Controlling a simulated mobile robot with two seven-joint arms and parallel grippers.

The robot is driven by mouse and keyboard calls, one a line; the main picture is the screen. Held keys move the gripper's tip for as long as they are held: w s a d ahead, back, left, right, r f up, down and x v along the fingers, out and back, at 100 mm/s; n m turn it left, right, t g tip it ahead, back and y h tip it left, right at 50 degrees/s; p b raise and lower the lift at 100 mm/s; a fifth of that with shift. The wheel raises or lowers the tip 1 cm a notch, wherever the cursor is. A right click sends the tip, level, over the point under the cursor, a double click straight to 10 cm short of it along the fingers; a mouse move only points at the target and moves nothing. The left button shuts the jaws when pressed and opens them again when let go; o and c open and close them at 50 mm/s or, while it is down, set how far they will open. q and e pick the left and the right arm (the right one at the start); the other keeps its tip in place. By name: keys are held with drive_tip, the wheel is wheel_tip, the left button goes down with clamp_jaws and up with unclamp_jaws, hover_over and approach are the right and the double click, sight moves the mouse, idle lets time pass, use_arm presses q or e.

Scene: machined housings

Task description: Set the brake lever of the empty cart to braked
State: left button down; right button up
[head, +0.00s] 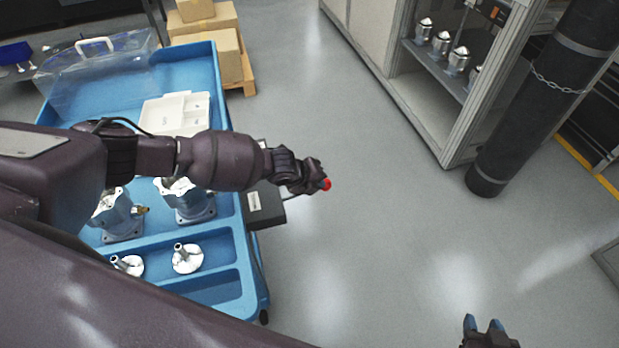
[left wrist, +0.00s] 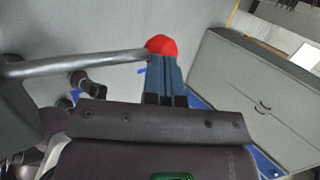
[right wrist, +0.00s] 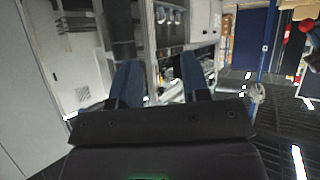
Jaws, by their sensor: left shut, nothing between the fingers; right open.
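A blue cart (head: 243,290) stands at the left; it carries housings and other parts. A brake lever with a red knob (head: 327,184) sticks out at its right side, by a black box (head: 264,206). In the left wrist view the grey lever rod (left wrist: 85,62) runs in from the left to the red knob (left wrist: 161,45). My left gripper (head: 316,176) is shut and empty, its blue fingertips (left wrist: 164,68) right at the knob; I cannot tell whether they touch. My arm hides part of the cart. My right gripper (head: 483,326) is open and empty, over the floor.
On the cart are housings (head: 187,203), flanged parts (head: 187,260), a white tray (head: 176,113) and a clear cover (head: 95,72). Cardboard boxes (head: 207,42) stand behind. A shelf cabinet (head: 440,95) and a chained black cylinder (head: 535,105) stand right. The middle floor is clear.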

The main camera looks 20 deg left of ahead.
use_arm(q)
drive_tip(key=f+y+b, duration=0.1)
drive_tip(key=f+g+y+b, duration=0.1)
drive_tip(key=f, duration=0.1)
drive_tip(key=d+f+g+y+b, duration=0.1)
drive_tip(key=shift+w+d+f, duration=0.1)
drive_tip(key=shift+w+f, duration=0.15)
drive_tip(key=shift+w, duration=0.1)
drive_tip(key=f+b, duration=0.1)
drive_tip(key=f, duration=0.1)
drive_tip(key=f+b, duration=0.1)
drive_tip(key=b, duration=0.1)
drive_tip(key=shift+s+f, duration=0.2)
drive_tip(key=shift+f, duration=0.2)
use_arm(e)
wheel_tip(320, 180, down, 7)
drive_tip(key=s, duration=0.1)
drive_tip(key=shift+f+g, duration=0.15)
drive_tip(key=shift+g, duration=0.15)
use_arm(q)
drive_tip(key=shift+s+f, duration=0.1)
use_arm(e)
drive_tip(key=shift+s+f, duration=0.2)
drive_tip(key=shift+s, duration=0.05)
